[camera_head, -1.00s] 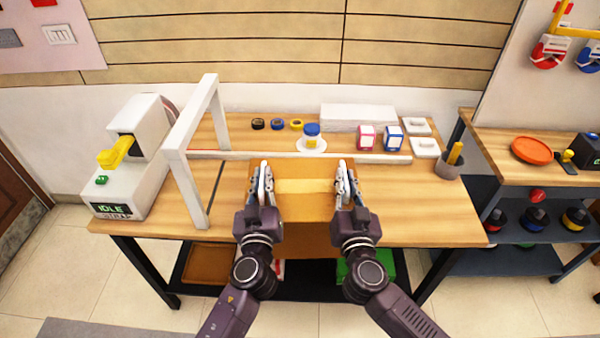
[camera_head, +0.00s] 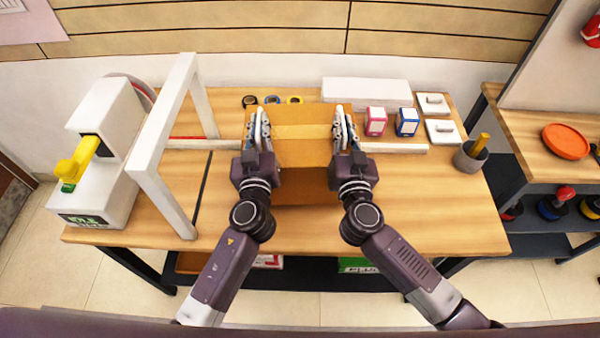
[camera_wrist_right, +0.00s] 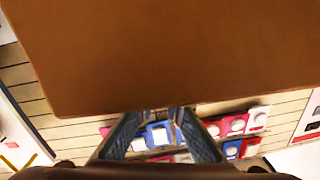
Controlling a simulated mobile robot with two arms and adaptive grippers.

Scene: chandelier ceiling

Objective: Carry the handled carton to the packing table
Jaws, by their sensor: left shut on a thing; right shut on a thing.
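The brown handled carton (camera_head: 302,150), with a paler tape strip across its top, is held between my two grippers in the head view. My left gripper (camera_head: 259,130) is shut on its left side, and my right gripper (camera_head: 341,130) is shut on its right side. The handles are hidden by the fingers. The carton is over the wooden packing table (camera_head: 420,205); I cannot tell whether it touches the top. In the right wrist view the carton (camera_wrist_right: 180,60) fills the upper part, with the right gripper's fingers (camera_wrist_right: 165,125) below it.
A white frame (camera_head: 165,150) and a machine with a yellow handle (camera_head: 105,150) stand at the left. A white rail (camera_head: 395,148) crosses behind the carton. Pink (camera_head: 375,121) and blue (camera_head: 407,122) boxes and a grey cup (camera_head: 470,155) stand right. The front right tabletop is clear.

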